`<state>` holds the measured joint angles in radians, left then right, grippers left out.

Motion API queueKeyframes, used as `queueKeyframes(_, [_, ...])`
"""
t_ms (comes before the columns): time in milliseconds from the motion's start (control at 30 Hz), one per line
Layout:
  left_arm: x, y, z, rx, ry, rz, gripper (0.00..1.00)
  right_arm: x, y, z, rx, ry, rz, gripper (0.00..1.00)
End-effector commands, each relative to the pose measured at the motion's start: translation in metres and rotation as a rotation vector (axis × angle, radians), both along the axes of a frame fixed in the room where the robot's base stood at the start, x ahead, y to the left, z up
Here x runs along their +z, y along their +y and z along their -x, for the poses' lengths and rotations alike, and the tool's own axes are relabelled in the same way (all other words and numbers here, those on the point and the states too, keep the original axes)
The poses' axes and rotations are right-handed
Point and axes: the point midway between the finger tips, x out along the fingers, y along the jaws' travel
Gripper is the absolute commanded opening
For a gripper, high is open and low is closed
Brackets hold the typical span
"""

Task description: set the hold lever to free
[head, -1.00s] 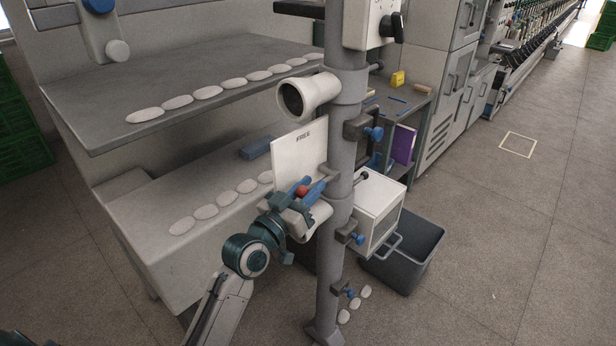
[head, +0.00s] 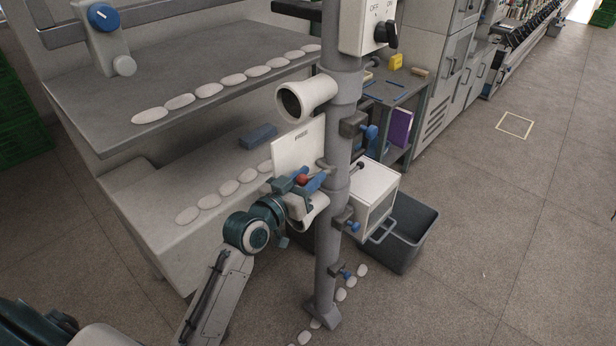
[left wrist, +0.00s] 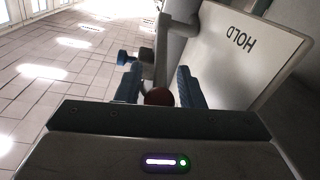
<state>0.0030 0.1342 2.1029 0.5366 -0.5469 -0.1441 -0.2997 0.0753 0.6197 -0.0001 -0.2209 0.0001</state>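The hold lever ends in a red knob (head: 303,179) low in front of a white plate (head: 290,152) on the grey post. "FREE" is printed near the plate's top; in the left wrist view the plate (left wrist: 240,70) shows "HOLD". My left gripper (head: 302,181) is at the knob, one blue finger on either side. In the left wrist view the red knob (left wrist: 158,96) lies between the fingers with narrow dark gaps beside it, so the gripper looks open around it. Most of the lever's shaft is hidden. My right gripper is out of view.
The grey post (head: 333,220) carries a white tube mouth (head: 293,103), a switch box (head: 366,25) and blue-knobbed clamps close to my gripper. A white box (head: 375,187) and a grey bin (head: 412,240) stand right of it. Shelves with white pads are at left.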

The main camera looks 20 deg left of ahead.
Motion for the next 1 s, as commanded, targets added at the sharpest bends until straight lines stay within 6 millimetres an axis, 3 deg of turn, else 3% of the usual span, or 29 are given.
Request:
queueKeyframes(333, [-0.003, 0.002, 0.008, 0.000, 0.001, -0.002, 0.34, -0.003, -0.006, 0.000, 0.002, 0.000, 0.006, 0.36])
queueKeyframes(733, [-0.004, 0.022, 0.081, -0.002, 0.001, -0.006, 0.34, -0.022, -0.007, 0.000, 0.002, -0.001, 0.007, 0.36])
queueKeyframes(1000, [-0.002, 0.029, 0.102, 0.000, 0.000, -0.002, 0.34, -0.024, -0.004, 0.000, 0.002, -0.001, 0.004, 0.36])
